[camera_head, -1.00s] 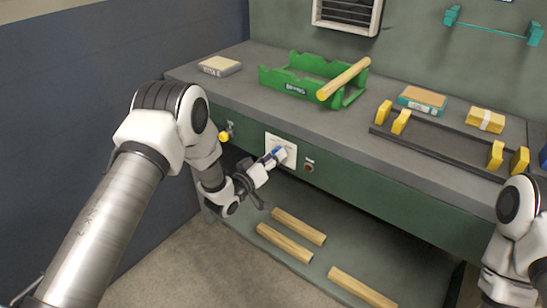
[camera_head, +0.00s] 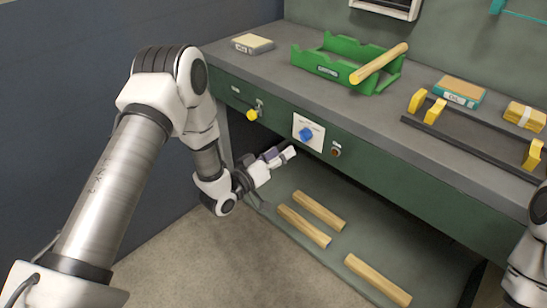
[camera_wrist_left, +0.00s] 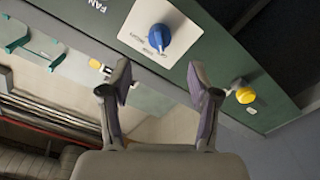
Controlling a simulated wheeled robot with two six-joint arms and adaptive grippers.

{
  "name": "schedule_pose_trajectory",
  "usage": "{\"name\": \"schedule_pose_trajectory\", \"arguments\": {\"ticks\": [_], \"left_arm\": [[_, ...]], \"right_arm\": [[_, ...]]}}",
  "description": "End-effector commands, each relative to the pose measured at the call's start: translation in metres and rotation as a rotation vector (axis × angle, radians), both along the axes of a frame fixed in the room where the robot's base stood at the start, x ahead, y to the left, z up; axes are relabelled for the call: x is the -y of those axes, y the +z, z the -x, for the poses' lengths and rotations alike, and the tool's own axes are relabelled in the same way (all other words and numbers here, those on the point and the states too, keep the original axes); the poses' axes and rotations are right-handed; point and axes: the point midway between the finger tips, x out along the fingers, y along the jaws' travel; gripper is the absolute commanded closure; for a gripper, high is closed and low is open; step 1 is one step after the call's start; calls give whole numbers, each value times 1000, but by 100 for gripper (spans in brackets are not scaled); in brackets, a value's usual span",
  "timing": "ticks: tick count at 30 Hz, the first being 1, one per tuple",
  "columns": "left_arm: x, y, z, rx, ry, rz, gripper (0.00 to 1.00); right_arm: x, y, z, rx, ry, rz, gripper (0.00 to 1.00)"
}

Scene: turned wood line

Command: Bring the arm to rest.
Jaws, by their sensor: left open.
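My left arm (camera_head: 167,110) comes in from the left, bent at its elbow. My left gripper (camera_head: 287,154) is open and empty, just below and left of the blue knob (camera_head: 306,134) on a white plate on the bench's green front. In the left wrist view the two fingers (camera_wrist_left: 160,82) stand apart with nothing between their tips, and the blue knob (camera_wrist_left: 160,38) lies beyond them, clear of both. My right arm (camera_head: 530,245) shows only in part at the right edge, and its gripper is out of view.
A yellow knob (camera_head: 252,114) and a small brown button (camera_head: 335,152) flank the white plate. The bench top holds a green cradle (camera_head: 330,72) with a wooden rod and a black rack with yellow posts (camera_head: 470,145). Wooden pieces (camera_head: 305,226) lie on the lower shelf.

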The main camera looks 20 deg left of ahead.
Motion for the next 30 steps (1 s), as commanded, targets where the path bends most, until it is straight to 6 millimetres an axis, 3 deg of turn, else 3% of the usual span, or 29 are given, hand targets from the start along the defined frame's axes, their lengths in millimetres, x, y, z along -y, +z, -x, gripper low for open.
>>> {"name": "schedule_pose_trajectory", "arguments": {"ticks": [6, 19, 23, 26, 27, 29, 30], "left_arm": [[-10, 0, 28, -1, 1, 1, 39], [-10, 0, 29, 1, -1, 0, 39], [-6, 7, 33, -21, -11, -4, 39], [18, 8, 60, -132, -47, -22, 39], [27, -5, 83, -256, -46, -60, 39], [32, -39, 127, -471, -35, -162, 39], [30, -60, 159, -613, -32, -239, 39]], "right_arm": [[0, 0, 0, 0, 0, 0, 40], [0, 0, 0, 0, 0, 0, 40], [0, 18, 0, 0, 0, 0, 40], [0, 60, 0, 0, 0, 0, 40], [0, 80, 0, 0, 0, 0, 40], [0, 97, -1, 2, 0, 0, 40], [0, 105, -1, 2, 0, 0, 40]]}}
